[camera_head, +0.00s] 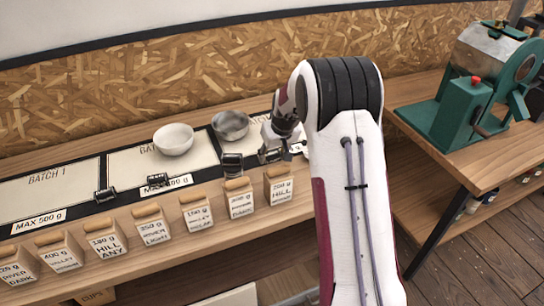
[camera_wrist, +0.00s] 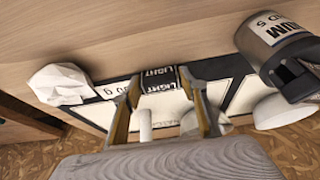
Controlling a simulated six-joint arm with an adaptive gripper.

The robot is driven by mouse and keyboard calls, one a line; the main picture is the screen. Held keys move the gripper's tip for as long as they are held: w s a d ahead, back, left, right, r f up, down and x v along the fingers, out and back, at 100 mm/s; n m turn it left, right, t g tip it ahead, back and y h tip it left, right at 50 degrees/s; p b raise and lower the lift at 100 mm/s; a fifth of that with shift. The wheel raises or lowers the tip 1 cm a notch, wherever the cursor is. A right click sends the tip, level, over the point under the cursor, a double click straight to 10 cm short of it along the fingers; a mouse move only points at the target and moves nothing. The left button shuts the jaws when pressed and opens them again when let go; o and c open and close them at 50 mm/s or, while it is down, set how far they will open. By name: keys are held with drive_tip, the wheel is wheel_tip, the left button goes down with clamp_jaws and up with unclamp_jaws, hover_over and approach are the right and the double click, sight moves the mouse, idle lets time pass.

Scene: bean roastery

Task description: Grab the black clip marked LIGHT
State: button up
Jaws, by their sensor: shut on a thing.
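The black clip marked LIGHT (camera_wrist: 158,79) shows in the wrist view between the two fingertips of my gripper (camera_wrist: 159,84), with white lettering on its faces. My gripper is shut on it, one finger on each side. It sits at the edge of a cream mat with a dark border; I cannot tell whether it still touches it. In the head view my gripper (camera_head: 274,156) is low over the right end of the bench, behind the rightmost bags. There the clip is hidden or too small to make out.
Two other black clips (camera_head: 105,194) (camera_head: 157,180) lie on the mats to the left. A dark canister (camera_wrist: 285,55) stands close beside my gripper. A white bowl (camera_head: 173,139) and a grey bowl (camera_head: 230,125) stand behind. Several labelled bags (camera_head: 242,199) line the front edge.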

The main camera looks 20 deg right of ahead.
sight(273, 155)
drive_tip(key=shift+r, duration=0.1)
wheel_tip(273, 155, up, 10)
idle(0.7)
